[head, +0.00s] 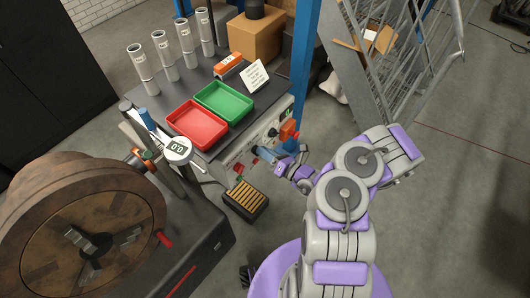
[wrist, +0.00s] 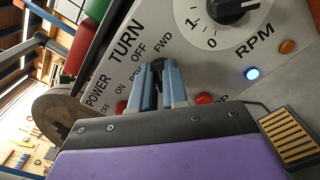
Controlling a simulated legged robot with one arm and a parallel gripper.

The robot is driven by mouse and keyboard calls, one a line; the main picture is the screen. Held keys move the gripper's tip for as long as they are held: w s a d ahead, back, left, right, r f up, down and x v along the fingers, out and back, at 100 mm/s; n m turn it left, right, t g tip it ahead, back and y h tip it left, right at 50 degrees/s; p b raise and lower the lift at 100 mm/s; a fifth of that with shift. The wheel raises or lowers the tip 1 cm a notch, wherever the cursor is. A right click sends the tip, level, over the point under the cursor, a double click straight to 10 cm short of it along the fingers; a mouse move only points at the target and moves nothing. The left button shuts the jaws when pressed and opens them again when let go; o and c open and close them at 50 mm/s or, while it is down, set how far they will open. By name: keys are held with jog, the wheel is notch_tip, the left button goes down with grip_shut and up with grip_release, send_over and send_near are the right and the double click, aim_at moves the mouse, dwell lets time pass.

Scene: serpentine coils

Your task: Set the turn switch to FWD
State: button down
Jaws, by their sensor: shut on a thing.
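The turn switch is a small black knob (wrist: 157,69) on the pale control panel (wrist: 178,45), under the word TURN. Labels OFF and FWD show above it in the wrist view, and the REV label is partly covered. My gripper (wrist: 159,84) has its two blue fingers closed around the knob. The fingers hide most of the knob, so I cannot tell which label it points to. In the head view my gripper (head: 266,155) is at the front panel of the bench, and the switch is hidden there.
The RPM dial (wrist: 227,10), a lit blue lamp (wrist: 251,73) and a red button (wrist: 204,99) are near the fingers. Red (head: 196,126) and green (head: 224,102) trays sit on the bench. A large round chuck (head: 85,235) stands at left.

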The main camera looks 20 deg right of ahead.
jog(key=shift+w+d, duration=0.1)
jog(key=c, duration=1.1)
grip_release()
jog(key=shift+c, duration=0.2)
jog(key=p+v, duration=0.5)
jog(key=v, duration=1.2)
jog(key=shift+d, duration=0.2)
